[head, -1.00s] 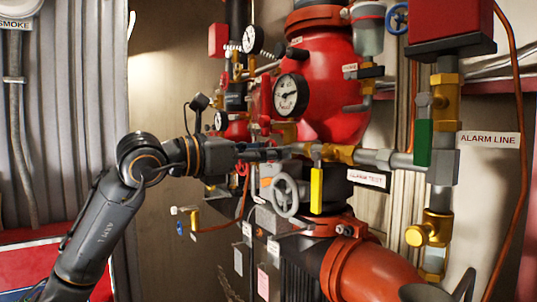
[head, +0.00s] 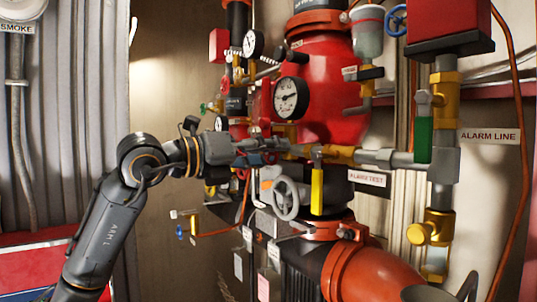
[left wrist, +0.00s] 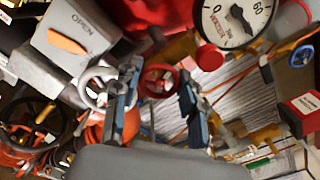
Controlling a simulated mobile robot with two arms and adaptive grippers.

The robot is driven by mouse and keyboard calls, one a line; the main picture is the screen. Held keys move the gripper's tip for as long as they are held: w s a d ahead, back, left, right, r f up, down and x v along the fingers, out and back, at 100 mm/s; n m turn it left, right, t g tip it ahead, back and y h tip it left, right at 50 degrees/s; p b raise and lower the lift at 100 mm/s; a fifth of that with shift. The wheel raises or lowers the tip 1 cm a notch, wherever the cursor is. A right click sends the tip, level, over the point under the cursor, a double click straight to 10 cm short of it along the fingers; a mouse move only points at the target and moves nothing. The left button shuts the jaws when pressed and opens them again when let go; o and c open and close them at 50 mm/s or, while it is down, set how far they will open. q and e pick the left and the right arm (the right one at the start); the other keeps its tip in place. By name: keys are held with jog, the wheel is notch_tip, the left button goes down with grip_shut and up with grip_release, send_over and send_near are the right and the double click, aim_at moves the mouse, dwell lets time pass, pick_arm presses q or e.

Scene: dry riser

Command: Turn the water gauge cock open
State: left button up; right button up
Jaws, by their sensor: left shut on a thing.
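The water gauge (left wrist: 237,20) has a white dial marked WATER at the upper right of the left wrist view. In the head view, a large white dial (head: 290,98), apparently the same gauge, is on the red riser. A small red round handle (left wrist: 158,80), which seems to be the gauge cock's, shows between the fingers of my left gripper (left wrist: 158,98). The fingers are shut on it, one on each side. In the head view my left gripper (head: 268,146) reaches in below the gauge, and the handle cannot be made out there. My right gripper is not in view.
A yellow lever (head: 317,190) and a grey handwheel (head: 287,198) are close below my left gripper. A brass and grey alarm pipe (head: 378,157) runs to the right. A grey box marked OPEN (left wrist: 75,35) is at the upper left of the wrist view.

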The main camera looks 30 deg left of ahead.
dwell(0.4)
pick_arm(q)
jog(key=o, duration=1.2)
jog(key=shift+c, duration=0.2)
jog(key=v, duration=1.2)
